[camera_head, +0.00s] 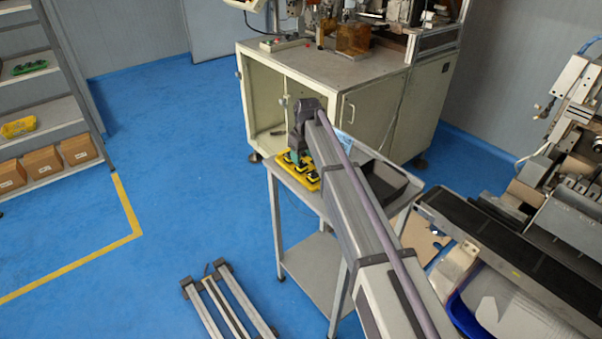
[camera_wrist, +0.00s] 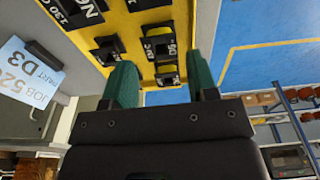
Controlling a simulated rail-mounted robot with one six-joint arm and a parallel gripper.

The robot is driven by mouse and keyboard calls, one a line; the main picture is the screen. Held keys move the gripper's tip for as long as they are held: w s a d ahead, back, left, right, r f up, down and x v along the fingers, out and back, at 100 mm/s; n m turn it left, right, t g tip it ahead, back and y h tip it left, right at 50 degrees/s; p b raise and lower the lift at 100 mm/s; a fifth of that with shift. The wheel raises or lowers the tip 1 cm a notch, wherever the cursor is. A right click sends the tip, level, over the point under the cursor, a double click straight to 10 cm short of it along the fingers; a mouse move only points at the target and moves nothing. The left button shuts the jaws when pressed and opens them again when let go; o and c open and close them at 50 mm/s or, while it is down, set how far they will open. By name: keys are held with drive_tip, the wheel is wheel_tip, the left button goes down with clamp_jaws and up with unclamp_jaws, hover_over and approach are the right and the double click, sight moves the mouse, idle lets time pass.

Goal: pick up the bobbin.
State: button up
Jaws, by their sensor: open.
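My gripper (camera_wrist: 161,76) is open, with two green fingers apart and nothing clearly held between them. It points at a yellow tray (camera_wrist: 102,27) that carries several small black parts and black plates with white lettering. One black part (camera_wrist: 168,79) shows in the gap between the fingers; I cannot tell whether it is a bobbin. Another black part (camera_wrist: 108,50) lies left of the fingers. In the head view my gripper (camera_head: 296,160) is over the yellow tray (camera_head: 312,186) on a metal cart; my arm hides part of it.
The metal cart (camera_head: 314,262) also holds a dark open bin (camera_head: 392,183) right of my arm. A white cabinet (camera_head: 365,110) with a machine on top stands behind. A conveyor (camera_head: 490,240) is at right. Blue floor is open at left. A job card (camera_wrist: 24,75) lies beside the tray.

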sight(301, 165)
drive_tip(key=f+b, duration=0.4)
drive_tip(key=f, duration=0.1)
drive_tip(key=shift+w+a+f+b, duration=0.15)
drive_tip(key=shift+w+a+b, duration=0.1)
drive_tip(key=shift+a+b, duration=0.05)
drive_tip(key=shift+r, duration=0.25)
drive_tip(key=c, duration=0.7)
wheel_tip(301, 165, up, 10)
drive_tip(key=p, duration=1)
